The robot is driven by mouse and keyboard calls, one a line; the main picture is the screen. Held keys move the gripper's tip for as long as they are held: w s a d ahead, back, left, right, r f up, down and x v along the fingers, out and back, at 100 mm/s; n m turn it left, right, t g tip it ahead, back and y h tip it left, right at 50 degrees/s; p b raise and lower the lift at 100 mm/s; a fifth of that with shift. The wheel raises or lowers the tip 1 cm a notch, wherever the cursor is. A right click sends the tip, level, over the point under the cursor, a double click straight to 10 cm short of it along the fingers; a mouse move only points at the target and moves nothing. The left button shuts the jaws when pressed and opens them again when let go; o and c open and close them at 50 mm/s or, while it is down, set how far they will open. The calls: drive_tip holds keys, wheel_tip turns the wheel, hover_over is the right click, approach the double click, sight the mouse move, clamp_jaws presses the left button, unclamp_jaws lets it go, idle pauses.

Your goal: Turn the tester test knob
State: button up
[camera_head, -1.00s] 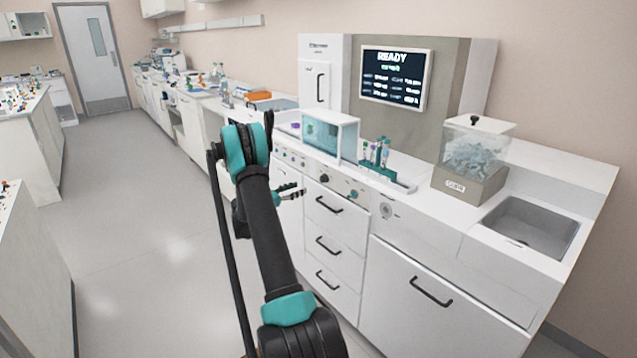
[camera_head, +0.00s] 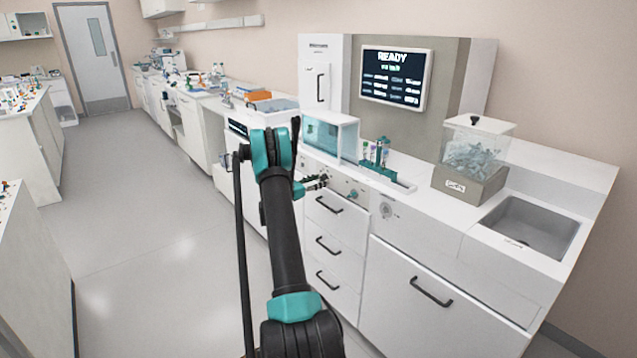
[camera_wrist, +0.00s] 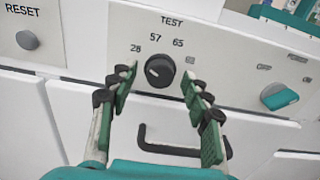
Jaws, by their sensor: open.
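The test knob (camera_wrist: 160,71) is a round black dial with a pale pointer mark on the white front panel. The pointer is tilted toward the upper left, on the 28 side. My gripper (camera_wrist: 158,80) is open, with its green-padded fingers on either side of the knob and a visible gap to each. I cannot tell how far the fingertips are from the panel. In the head view my gripper (camera_head: 318,182) is at the front panel, and the knob is hidden there.
A grey RESET button (camera_wrist: 27,40) is left of the knob and a teal knob (camera_wrist: 279,97) is right. A black drawer handle (camera_wrist: 170,145) sits below. On the counter are a tube rack (camera_head: 376,158) and a clear box (camera_head: 475,155). The screen (camera_head: 395,77) reads READY.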

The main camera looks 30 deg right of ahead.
drive_tip(key=shift+c, duration=0.4)
clamp_jaws()
drive_tip(key=shift+m, duration=0.4)
drive_tip(key=m, duration=0.3)
drive_tip(key=shift+m, duration=2.1)
drive_tip(key=shift+o, duration=0.4)
unclamp_jaws()
